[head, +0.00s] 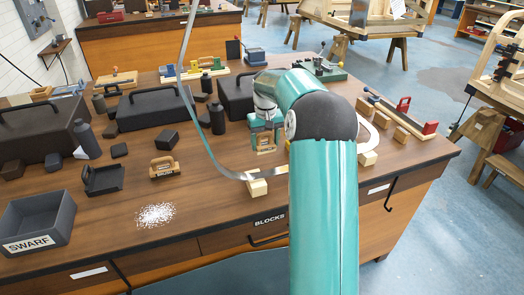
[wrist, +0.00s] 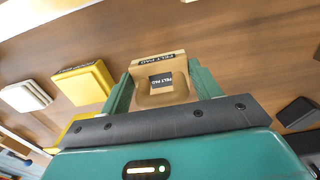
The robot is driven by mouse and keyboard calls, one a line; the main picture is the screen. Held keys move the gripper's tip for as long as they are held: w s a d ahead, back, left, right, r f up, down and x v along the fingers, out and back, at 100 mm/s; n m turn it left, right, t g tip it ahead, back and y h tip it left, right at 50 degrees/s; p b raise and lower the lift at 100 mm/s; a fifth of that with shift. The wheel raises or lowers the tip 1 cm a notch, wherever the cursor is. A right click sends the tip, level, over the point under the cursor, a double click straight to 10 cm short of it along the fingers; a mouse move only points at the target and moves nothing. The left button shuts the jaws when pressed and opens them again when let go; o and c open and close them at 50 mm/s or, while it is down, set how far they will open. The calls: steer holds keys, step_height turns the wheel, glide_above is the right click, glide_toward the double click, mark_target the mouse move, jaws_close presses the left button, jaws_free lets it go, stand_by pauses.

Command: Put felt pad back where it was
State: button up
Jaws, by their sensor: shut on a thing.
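The felt pad (wrist: 158,66) is a light wooden holder with dark "FELT PAD" labels, seen between the two green fingers in the wrist view. My gripper (wrist: 162,88) is shut on it. In the head view the felt pad (head: 265,142) shows just below my gripper (head: 264,126), over the middle of the workbench (head: 215,160). Whether it touches the bench top I cannot tell. My arm hides the bench to the right of it.
A similar wooden brush (head: 164,167) lies to the left, behind white grains (head: 155,215). A SWARF bin (head: 38,222) stands front left. Dark cases (head: 157,106) and a bottle (head: 217,119) are near.

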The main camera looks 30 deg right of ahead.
steer(key=shift+w+f, duration=0.95)
steer(key=shift+f, duration=0.15)
steer(key=shift+w+f, duration=0.15)
steer(key=shift+f, duration=1.5)
steer(key=shift+f, duration=0.1)
steer(key=o, duration=0.9)
